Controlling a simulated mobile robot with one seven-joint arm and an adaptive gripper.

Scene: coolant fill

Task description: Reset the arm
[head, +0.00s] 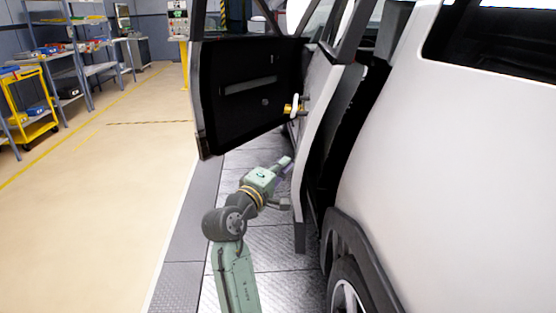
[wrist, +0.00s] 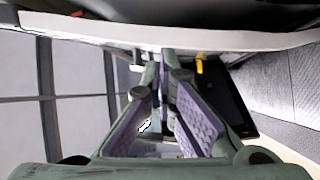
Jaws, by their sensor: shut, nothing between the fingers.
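My arm stands between me and the white vehicle, with my green gripper (head: 286,163) stretched away to the upper right. In the wrist view my gripper (wrist: 166,58) has its purple-padded fingers converging at the tips, shut with nothing between them. In the head view the tips are near the edge of the white body panel by the door opening, below the open door (head: 250,95). I cannot tell whether they touch anything.
The white vehicle (head: 480,150) fills the right side, close to my arm. A small yellow and white part (head: 294,106) sits at the door's inner side. Shelves (head: 65,50) and a yellow cart (head: 28,108) stand at the left. The beige floor (head: 110,210) between is clear.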

